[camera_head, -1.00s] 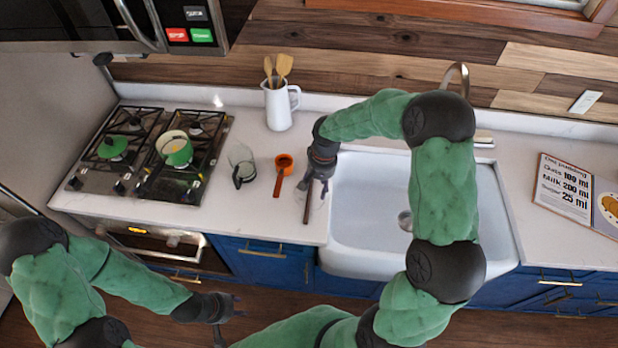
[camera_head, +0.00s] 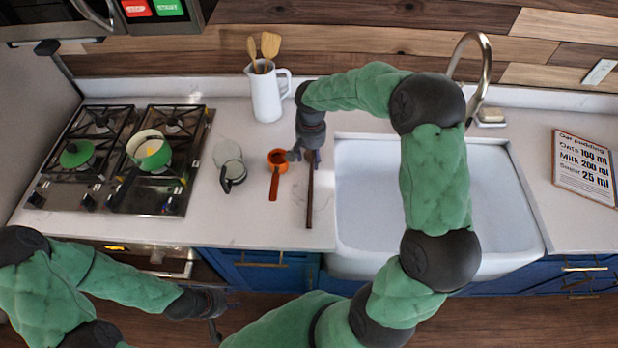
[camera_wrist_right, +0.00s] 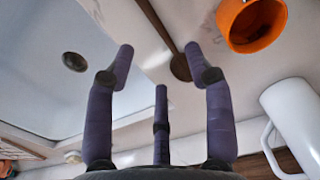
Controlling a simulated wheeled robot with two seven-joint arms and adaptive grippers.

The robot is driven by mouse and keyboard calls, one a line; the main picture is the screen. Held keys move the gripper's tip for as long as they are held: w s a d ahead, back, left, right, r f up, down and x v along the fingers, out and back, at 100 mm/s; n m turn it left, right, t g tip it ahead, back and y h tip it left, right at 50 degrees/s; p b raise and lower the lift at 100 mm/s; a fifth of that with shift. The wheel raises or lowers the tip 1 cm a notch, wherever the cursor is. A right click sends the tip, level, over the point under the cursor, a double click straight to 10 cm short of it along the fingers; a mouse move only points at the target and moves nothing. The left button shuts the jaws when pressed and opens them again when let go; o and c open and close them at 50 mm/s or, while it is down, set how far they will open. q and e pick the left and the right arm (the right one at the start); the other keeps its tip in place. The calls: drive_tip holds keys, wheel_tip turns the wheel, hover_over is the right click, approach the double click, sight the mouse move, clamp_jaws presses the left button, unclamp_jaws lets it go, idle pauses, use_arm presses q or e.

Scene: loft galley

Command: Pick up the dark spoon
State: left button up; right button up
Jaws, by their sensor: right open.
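The dark spoon (camera_head: 309,200) lies on the white counter just left of the sink, its long thin handle pointing to the front edge. In the right wrist view its brown handle (camera_wrist_right: 153,20) and round bowl (camera_wrist_right: 181,68) show past the fingers. My right gripper (camera_head: 304,156) is over the spoon's far end, which it hides in the head view. In the wrist view the right fingers (camera_wrist_right: 160,62) are spread and empty, with the bowl close by the right-hand finger. My left gripper (camera_head: 218,306) hangs low in front of the counter, away from the spoon; its finger opening is unclear.
An orange measuring cup (camera_head: 275,180) lies close left of the spoon, with a glass jug (camera_head: 230,172) beyond it. A white utensil pitcher (camera_head: 266,97) stands behind. The sink (camera_head: 380,225) is to the right. The stove holds a green pot (camera_head: 150,152).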

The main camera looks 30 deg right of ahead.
hover_over(313, 177)
drive_tip(key=f, duration=0.4)
drive_tip(key=shift+w+a+f, duration=0.25)
drive_tip(key=shift+f, duration=0.05)
drive_tip(key=shift+s+f, duration=0.15)
drive_tip(key=shift+f, duration=0.5)
drive_tip(key=f, duration=0.4)
drive_tip(key=shift+d+f+b, duration=0.1)
drive_tip(key=shift+d+b, duration=0.1)
drive_tip(key=shift+b, duration=0.1)
drive_tip(key=shift+s, duration=0.1)
clamp_jaws()
